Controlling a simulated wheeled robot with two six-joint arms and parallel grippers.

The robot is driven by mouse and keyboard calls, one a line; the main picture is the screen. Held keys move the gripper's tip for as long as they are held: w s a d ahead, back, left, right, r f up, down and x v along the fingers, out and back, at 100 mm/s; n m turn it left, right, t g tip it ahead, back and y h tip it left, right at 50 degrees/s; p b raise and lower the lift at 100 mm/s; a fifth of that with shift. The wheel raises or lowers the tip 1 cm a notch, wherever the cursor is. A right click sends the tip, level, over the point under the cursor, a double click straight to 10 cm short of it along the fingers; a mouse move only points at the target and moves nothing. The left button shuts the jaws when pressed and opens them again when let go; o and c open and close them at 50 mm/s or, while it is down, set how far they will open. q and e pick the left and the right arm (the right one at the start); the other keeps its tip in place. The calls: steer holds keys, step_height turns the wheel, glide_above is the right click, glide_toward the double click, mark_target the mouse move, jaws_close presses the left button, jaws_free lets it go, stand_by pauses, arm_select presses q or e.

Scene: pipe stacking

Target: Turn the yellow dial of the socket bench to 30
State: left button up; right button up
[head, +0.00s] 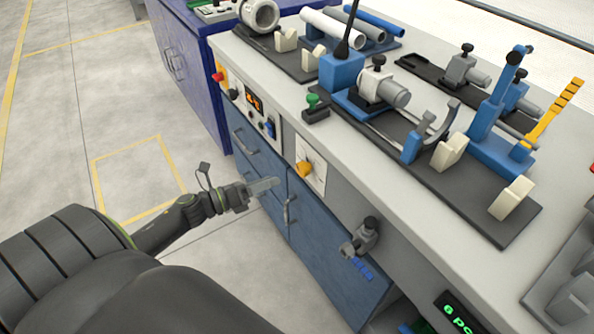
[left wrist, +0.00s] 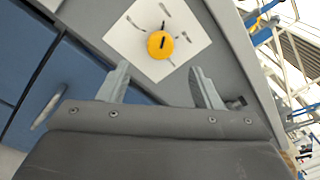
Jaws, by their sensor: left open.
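The yellow dial (head: 304,169) sits on a white scale plate (head: 315,165) on the front face of the socket bench (head: 400,215). In the left wrist view the dial (left wrist: 160,45) is a round yellow knob with a dark pointer mark, on the white plate (left wrist: 140,57) with dark ticks around it. The numbers are too small to read. My left gripper (head: 272,184) is open and empty, in front of the bench to the left of the dial. In the left wrist view its two fingers (left wrist: 162,88) stand apart, short of the dial and not touching it. My right gripper is not in view.
Blue drawers with handles (head: 290,208) lie below the dial. A small grey fixture with a black knob (head: 368,230) sticks out to the right. A panel with an orange display (head: 254,102) is on the left. Clamps and pipes crowd the bench top. The floor at left is clear.

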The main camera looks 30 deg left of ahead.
mark_target(299, 171)
arm_select(q)
steer(key=p+x, duration=0.1)
steer(key=x, duration=0.8)
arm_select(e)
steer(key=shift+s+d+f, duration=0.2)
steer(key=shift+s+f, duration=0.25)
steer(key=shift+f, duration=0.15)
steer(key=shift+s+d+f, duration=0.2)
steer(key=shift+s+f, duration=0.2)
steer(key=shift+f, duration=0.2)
arm_select(q)
steer(key=shift+c, duration=0.4)
steer(key=c, duration=0.9)
